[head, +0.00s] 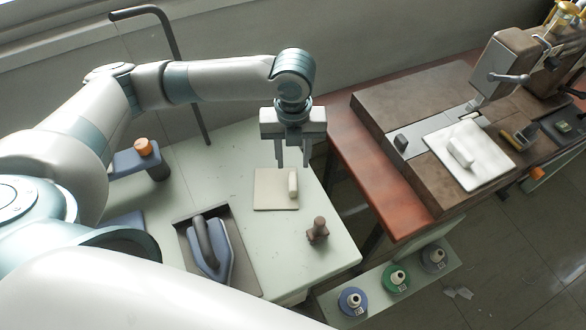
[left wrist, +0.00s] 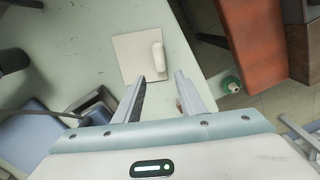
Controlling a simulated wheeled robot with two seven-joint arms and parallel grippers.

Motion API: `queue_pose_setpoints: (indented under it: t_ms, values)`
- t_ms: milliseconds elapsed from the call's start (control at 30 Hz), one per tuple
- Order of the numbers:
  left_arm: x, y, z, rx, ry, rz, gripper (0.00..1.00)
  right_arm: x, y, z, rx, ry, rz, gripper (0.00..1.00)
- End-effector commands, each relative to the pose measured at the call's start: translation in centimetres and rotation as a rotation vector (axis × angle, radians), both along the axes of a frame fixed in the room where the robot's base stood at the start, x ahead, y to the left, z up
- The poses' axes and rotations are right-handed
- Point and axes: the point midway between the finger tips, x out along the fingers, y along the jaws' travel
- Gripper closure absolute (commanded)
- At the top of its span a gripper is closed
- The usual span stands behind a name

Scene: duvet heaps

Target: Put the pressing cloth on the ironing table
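A flat cream square (head: 270,192) with a raised grip-like roll along its right side lies on the pale green table (head: 250,150), which also carries an iron (head: 210,247). A similar white square (head: 478,170) with a raised roll lies on the sewing machine's bed. I cannot tell for sure which one is the pressing cloth. My left gripper (head: 292,165) is open and empty, pointing down over the far edge of the cream square. In the left wrist view the cream square (left wrist: 133,62) shows past the fingertips (left wrist: 168,74), apart from them. My right gripper is out of view.
A brown knobbed tool (head: 317,231) stands near the table's right edge. A gap separates this table from the red-brown sewing table (head: 365,165) with its machine (head: 505,62). Several thread spools (head: 397,278) stand on a lower shelf. The table is bare around the cream square.

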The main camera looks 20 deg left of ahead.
Motion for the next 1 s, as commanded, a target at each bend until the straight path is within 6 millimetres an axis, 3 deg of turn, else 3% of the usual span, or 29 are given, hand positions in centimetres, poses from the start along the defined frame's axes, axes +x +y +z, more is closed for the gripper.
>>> queue_pose_setpoints:
  t_ms: [233, 1000]
  values:
    - [0.0, 0.0, 1.7, 0.000, 0.000, 0.000, 0.63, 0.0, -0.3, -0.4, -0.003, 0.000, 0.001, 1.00]
    - [0.0, 0.0, 1.8, 0.000, 0.001, 0.000, 0.63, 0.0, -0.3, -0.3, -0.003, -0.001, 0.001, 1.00]
